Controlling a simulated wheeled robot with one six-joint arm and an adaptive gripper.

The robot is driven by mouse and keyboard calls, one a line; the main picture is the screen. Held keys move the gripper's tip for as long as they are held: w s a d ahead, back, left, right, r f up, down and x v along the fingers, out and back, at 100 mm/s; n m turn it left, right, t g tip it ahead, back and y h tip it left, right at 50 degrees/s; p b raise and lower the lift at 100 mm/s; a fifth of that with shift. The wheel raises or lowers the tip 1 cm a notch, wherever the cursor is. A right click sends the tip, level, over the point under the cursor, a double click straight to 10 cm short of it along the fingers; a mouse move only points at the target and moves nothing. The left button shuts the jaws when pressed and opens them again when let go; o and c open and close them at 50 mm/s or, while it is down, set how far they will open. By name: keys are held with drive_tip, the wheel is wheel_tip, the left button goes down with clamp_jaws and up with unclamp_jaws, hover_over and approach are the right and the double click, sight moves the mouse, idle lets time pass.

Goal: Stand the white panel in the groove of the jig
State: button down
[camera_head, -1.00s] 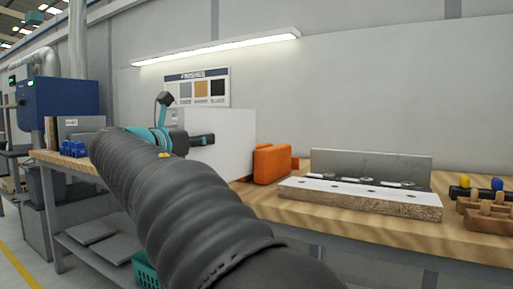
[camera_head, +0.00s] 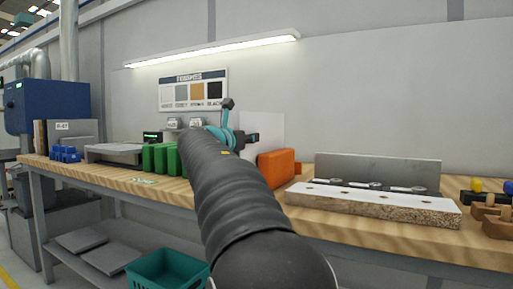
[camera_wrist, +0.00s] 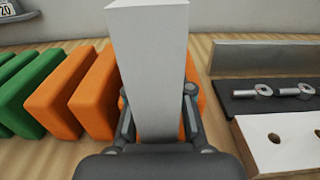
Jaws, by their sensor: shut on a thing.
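The white panel (camera_head: 264,128) is upright in my gripper (camera_head: 250,139), behind the orange blocks (camera_head: 279,167) in the head view. In the wrist view the panel (camera_wrist: 150,60) shows nearly edge-on between the two fingers of my gripper (camera_wrist: 159,98), which is shut on it. Orange blocks (camera_wrist: 84,97) stand to its left, and orange also shows on its right, behind the fingers. Narrow gaps lie between the blocks. The panel's lower edge is hidden, so I cannot tell whether it is in a gap or above.
Green blocks (camera_head: 160,158) stand left of the orange ones. On the right is a white-topped board (camera_head: 370,203) with holes, before a grey metal fence (camera_head: 378,172) with clamps. Wooden pieces (camera_head: 490,216) lie at the far right. A teal crate (camera_head: 168,270) sits below the bench.

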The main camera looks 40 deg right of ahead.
sight(255, 148)
drive_tip(key=shift+w+d+f+b, duration=0.3)
drive_tip(key=shift+d+f+b, duration=0.4)
drive_tip(key=shift+d+b, duration=0.1)
drive_tip(key=shift+w+d+f+b, duration=0.3)
drive_tip(key=shift+d+f+b, duration=0.35)
drive_tip(key=shift+d+f, duration=0.1)
drive_tip(key=shift+f, duration=0.15)
drive_tip(key=c, duration=1.1)
unclamp_jaws()
drive_tip(key=shift+f, duration=0.1)
drive_tip(key=shift+o, duration=0.2)
